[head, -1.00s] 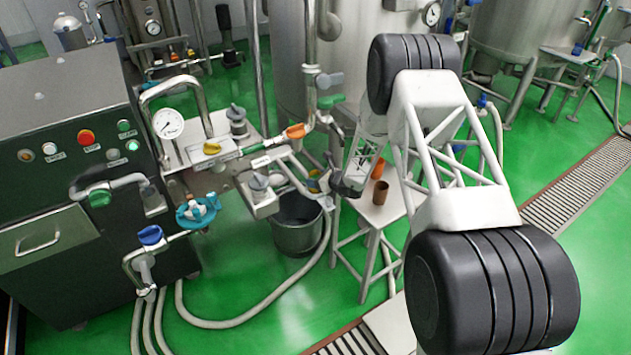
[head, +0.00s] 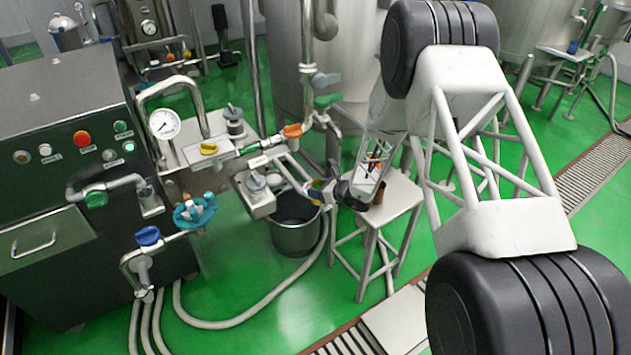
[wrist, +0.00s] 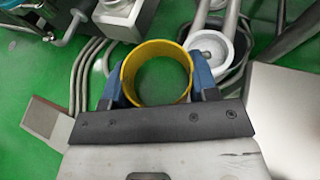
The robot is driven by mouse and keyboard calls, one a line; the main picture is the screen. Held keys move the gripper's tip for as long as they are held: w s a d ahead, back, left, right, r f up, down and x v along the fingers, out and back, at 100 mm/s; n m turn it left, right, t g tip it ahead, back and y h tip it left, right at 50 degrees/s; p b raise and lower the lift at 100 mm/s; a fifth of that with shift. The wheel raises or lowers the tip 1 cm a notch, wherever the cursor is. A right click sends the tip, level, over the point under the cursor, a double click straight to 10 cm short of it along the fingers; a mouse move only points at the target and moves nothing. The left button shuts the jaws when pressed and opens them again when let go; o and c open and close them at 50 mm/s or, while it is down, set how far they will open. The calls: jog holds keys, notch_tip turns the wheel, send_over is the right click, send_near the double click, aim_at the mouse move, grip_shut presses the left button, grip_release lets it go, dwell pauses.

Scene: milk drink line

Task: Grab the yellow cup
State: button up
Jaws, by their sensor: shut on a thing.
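The yellow cup (wrist: 157,50) is between the two blue fingers of my gripper (wrist: 157,88) in the wrist view. I look at its round open rim, and its inside looks dull green. The fingers press on its left and right sides, so my gripper is shut on it. In the head view my gripper (head: 322,190) is small, in front of the metal pipework and above the grey bucket. A bit of the yellow cup (head: 316,184) shows there, mostly covered by the fingers.
A pale stool (head: 400,196) stands right of my gripper, with a brown cup (head: 379,193) on it, partly hidden by my arm. The grey bucket (head: 296,238) stands on the floor below. Valves and pipes (head: 262,190) are close on the left. Hoses lie on the green floor.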

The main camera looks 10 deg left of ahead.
jog(key=shift+s+d+r, duration=0.1)
jog(key=shift+s+d, duration=0.3)
jog(key=shift+s, duration=0.45)
jog(key=shift+s+d+r, duration=0.1)
jog(key=shift+s+d, duration=0.3)
jog(key=shift+s, duration=0.45)
jog(key=shift+s+d+r, duration=0.1)
jog(key=shift+s+d, duration=0.3)
jog(key=shift+s, duration=0.45)
jog(key=shift+d, duration=0.1)
